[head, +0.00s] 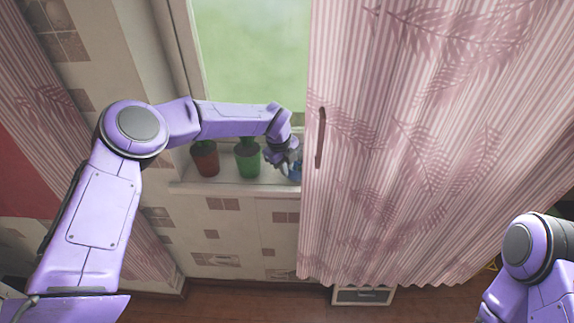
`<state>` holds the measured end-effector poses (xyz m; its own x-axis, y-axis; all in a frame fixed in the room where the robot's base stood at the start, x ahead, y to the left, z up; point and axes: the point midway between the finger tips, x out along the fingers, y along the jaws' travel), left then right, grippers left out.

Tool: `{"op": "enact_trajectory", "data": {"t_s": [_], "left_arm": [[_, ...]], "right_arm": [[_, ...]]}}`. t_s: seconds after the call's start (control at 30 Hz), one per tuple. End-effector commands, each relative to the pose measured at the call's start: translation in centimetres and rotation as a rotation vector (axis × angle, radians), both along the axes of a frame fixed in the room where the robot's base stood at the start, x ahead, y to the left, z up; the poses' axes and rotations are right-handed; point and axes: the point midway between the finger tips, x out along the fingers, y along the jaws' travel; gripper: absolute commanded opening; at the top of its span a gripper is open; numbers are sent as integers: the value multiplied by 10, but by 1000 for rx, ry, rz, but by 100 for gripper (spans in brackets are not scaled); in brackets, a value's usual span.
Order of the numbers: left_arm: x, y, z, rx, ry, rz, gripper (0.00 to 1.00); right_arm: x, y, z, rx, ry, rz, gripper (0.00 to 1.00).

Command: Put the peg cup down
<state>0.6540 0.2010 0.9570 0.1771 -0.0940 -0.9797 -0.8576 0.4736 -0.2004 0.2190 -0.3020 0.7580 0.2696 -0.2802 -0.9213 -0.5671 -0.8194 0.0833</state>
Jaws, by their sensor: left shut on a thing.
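My left gripper (287,162) is over the window sill (225,186), beside the left edge of the pink curtain. It is shut on a small blue thing, which I take to be the peg cup (295,174). The gripper and the curtain edge hide much of the cup. I cannot tell whether its base touches the sill. My right arm shows only at the lower right edge, and its gripper is out of view.
A green pot (247,160) stands on the sill just left of my left gripper, with a red pot (205,159) further left. The pink curtain (410,160) with a dark handle (320,137) hangs close on the right. A low grey box (362,296) is below it.

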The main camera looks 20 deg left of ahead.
Motion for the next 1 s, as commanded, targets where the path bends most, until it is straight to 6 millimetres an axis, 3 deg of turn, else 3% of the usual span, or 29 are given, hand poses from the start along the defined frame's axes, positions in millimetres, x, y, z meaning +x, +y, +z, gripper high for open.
{"op": "enact_trajectory", "data": {"t_s": [0.4,0.43,0.5,0.87,1.0], "left_arm": [[1,0,-10,-1,-3,0,0],[0,0,-9,0,-2,0,18],[0,0,-9,0,-2,-1,34],[0,1,-1,-1,-4,0,34],[-5,4,26,-2,-7,0,34]], "right_arm": [[0,0,-3,0,0,0,44],[0,0,-1,0,0,0,44],[0,0,-1,0,0,0,44],[0,0,0,0,0,0,44],[0,0,-12,0,0,0,44]]}}
